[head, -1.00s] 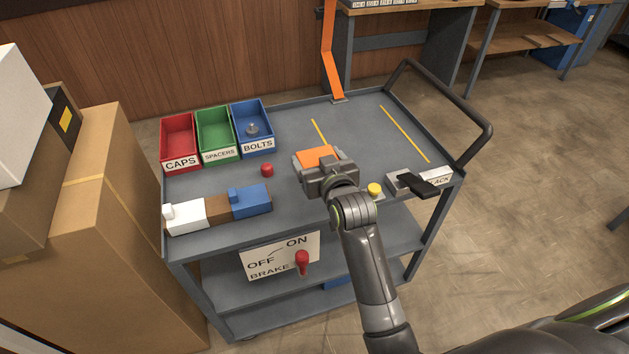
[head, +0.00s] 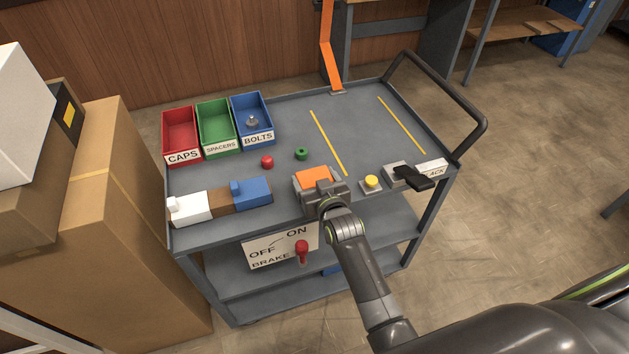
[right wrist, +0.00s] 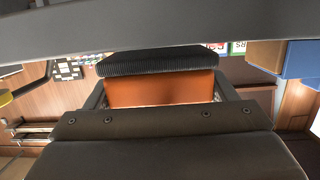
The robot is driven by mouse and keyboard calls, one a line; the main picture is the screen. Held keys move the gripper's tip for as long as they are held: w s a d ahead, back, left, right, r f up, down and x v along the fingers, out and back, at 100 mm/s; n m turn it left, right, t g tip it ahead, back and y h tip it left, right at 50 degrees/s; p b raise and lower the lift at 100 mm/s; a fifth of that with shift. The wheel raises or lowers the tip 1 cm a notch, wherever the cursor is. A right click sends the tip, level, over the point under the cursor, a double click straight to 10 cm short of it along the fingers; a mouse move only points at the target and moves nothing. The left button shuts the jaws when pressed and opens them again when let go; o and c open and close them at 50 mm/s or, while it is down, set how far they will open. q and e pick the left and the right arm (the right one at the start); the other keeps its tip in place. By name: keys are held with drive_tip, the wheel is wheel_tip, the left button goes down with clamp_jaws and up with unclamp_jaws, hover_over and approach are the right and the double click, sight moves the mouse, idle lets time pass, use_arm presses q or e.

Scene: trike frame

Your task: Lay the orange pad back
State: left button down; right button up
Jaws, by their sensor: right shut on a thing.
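The orange pad (head: 315,177) is between the jaws of my right gripper (head: 318,186), near the front edge of the grey cart (head: 285,225). In the right wrist view, the pad (right wrist: 160,89) shows as a plain orange face, with a dark ribbed finger along it. My right gripper is shut on it. The gripper hides the pad's near side and underside, so I cannot tell whether it touches the cart top. My left gripper is not in view.
A white, brown and blue block row (head: 222,204) lies left of the gripper. A yellow button (head: 371,182) and black lever (head: 410,177) are to the right. Red (head: 267,162) and green (head: 301,153) parts lie behind. Bins (head: 219,128) stand at back left.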

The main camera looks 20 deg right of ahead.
drive_tip(key=shift+f, duration=0.4)
drive_tip(key=shift+f, duration=0.1)
drive_tip(key=o, duration=1.2)
drive_tip(key=shift+r, duration=0.2)
